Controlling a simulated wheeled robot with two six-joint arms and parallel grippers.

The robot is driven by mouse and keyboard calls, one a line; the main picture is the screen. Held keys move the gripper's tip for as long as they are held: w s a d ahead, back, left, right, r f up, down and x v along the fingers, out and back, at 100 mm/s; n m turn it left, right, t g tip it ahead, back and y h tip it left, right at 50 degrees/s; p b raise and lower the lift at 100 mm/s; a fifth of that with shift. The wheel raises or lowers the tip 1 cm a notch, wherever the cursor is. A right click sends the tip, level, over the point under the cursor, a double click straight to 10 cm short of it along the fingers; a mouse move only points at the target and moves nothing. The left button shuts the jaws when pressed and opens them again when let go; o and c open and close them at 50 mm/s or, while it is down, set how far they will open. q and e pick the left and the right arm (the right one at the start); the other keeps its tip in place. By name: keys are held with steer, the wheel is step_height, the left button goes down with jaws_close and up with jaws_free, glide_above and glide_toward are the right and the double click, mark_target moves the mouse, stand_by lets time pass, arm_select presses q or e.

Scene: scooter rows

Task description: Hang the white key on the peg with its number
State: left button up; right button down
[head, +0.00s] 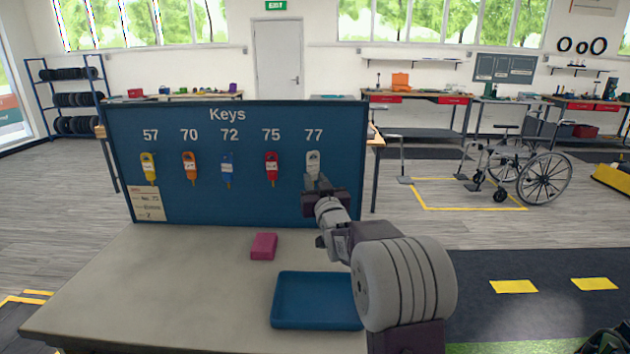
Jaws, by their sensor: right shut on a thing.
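The blue key board (245,205) headed "Keys" stands at the back of the table, with numbers 57, 70, 72, 75 and 77 in a row. The white key (313,159) is upright right below the number 77 (313,136), at the height of the other keys. My right gripper (317,182) is shut on its lower part, in front of the board. The peg under 77 is hidden, so I cannot tell whether the key is on it. My left gripper is out of view.
A yellow key (149,165), an orange key (190,165), a blue key (227,168) and a red key (271,166) hang left of the white one. A pink block (264,246) and a blue tray (290,324) are on the grey table (170,290). Its left part is clear.

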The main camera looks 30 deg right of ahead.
mark_target(316, 180)
steer(key=shift+w+d+r+p, duration=0.2)
steer(key=shift+w+d+p, duration=0.15)
steer(key=shift+w, duration=0.1)
steer(key=shift+w+d+f+b, duration=0.35)
steer(key=shift+w+d+f, duration=0.15)
steer(key=shift+w+f, duration=0.3)
steer(key=shift+w+a+f, duration=0.1)
steer(key=shift+f, duration=0.15)
steer(key=c, duration=1.3)
jaws_free()
steer(key=shift+o, duration=1)
steer(key=shift+d, duration=0.25)
steer(key=shift+a, duration=0.15)
